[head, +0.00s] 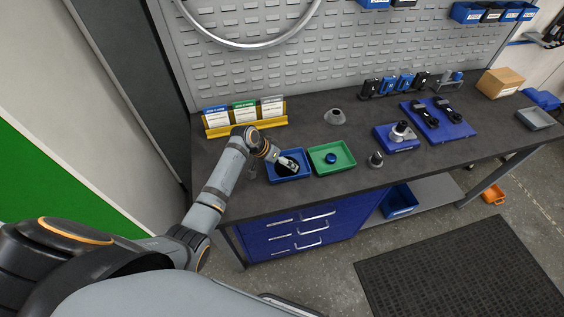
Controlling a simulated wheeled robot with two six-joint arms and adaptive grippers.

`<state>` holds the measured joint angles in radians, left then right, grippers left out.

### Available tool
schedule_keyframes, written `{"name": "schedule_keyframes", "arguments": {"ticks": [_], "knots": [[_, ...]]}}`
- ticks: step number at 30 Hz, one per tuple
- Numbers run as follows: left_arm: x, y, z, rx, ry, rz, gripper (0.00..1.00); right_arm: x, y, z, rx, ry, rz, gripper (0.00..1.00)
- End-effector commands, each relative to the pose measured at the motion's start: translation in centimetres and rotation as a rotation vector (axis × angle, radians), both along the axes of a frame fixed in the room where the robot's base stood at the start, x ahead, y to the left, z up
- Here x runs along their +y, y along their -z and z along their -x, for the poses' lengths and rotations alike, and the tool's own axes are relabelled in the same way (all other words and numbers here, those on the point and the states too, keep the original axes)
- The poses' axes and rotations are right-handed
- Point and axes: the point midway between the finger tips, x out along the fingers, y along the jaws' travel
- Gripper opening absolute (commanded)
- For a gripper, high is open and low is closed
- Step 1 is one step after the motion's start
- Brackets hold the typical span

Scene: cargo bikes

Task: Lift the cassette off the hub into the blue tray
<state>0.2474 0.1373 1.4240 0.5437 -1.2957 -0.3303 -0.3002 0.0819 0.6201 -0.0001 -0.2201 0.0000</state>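My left gripper (289,164) reaches down over the blue tray (274,178) at the near left of the bench. The fingers are small and dark here; I cannot tell whether they are open or shut, or hold anything. They hide part of the tray floor. A metallic hub-like part (401,131) stands upright on a blue block (408,147) to the right. A stepped grey cone-shaped part (334,117) sits on the bench behind the trays; I cannot tell if it is the cassette. My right gripper is out of view.
A green tray (345,165) holding a round blue part (330,158) stands beside the blue tray. A small grey metal part (376,159) stands near the front edge. A blue mat (460,130) with black tools lies to the right. A yellow card holder (222,131) stands behind.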

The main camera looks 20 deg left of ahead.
Motion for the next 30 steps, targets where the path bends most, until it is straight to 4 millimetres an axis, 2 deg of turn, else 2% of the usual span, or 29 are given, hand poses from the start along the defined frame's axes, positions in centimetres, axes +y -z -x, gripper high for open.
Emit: {"name": "schedule_keyframes", "arguments": {"ticks": [8,11,24,30], "knots": [[0.1,0.0,0.0,0.001,0.0,-0.001,0.99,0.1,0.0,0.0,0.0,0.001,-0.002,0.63],[0.4,-0.6,0.2,-0.002,-0.001,-0.003,0.99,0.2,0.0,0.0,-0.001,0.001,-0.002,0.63],[4.0,-8.7,3.7,-0.003,0.0,-0.005,0.99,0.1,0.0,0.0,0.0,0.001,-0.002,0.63],[4.5,-10.1,4.4,0.001,0.0,-0.001,0.99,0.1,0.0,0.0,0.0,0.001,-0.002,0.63]]}}
